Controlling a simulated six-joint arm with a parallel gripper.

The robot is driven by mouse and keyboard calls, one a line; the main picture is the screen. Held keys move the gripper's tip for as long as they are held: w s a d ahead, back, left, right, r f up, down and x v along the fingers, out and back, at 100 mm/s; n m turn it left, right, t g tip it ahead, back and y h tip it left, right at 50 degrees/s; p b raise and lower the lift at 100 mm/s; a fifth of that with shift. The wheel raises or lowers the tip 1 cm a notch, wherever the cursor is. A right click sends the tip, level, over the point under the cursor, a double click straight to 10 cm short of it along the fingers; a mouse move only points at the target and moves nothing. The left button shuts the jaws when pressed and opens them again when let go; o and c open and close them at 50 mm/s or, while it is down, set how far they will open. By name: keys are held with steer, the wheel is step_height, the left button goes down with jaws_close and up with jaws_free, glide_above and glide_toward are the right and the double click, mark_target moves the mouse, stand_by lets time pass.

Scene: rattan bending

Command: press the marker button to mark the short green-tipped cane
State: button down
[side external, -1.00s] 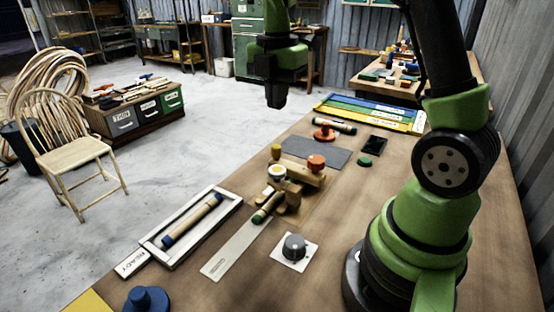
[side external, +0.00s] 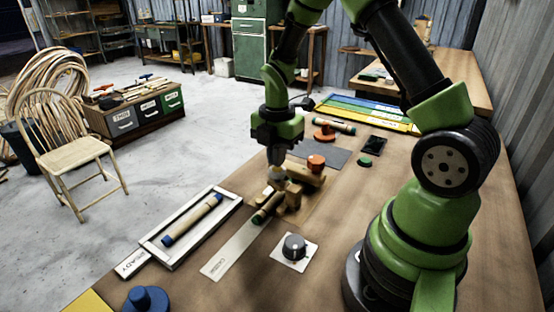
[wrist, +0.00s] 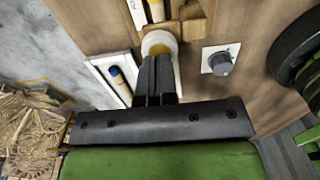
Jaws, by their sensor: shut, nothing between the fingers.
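The short green-tipped cane (side external: 266,208) lies in a wooden block fixture (side external: 293,194) on the bench, its dark end toward the front. A round white button with a yellow centre, seemingly the marker button (side external: 277,177), stands at the fixture's back left. My gripper (side external: 276,163) is shut and empty, pointing down right over this button. In the wrist view the shut fingertips (wrist: 158,60) overlap the button's near edge (wrist: 158,38). The fingers hide part of it, and I cannot tell whether they touch it.
A white tray (side external: 222,221) holding a blue-tipped cane (side external: 192,221) lies to the left. A grey dial (side external: 294,246) on a white plate stands in front. An orange knob (side external: 316,162) is close right of my gripper. A blue knob (side external: 146,299) stands at the front left.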

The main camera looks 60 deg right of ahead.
steer(key=shift+f, duration=0.65)
steer(key=shift+f, duration=1.15)
step_height(320, 180, up, 15)
steer(key=shift+f, duration=0.1)
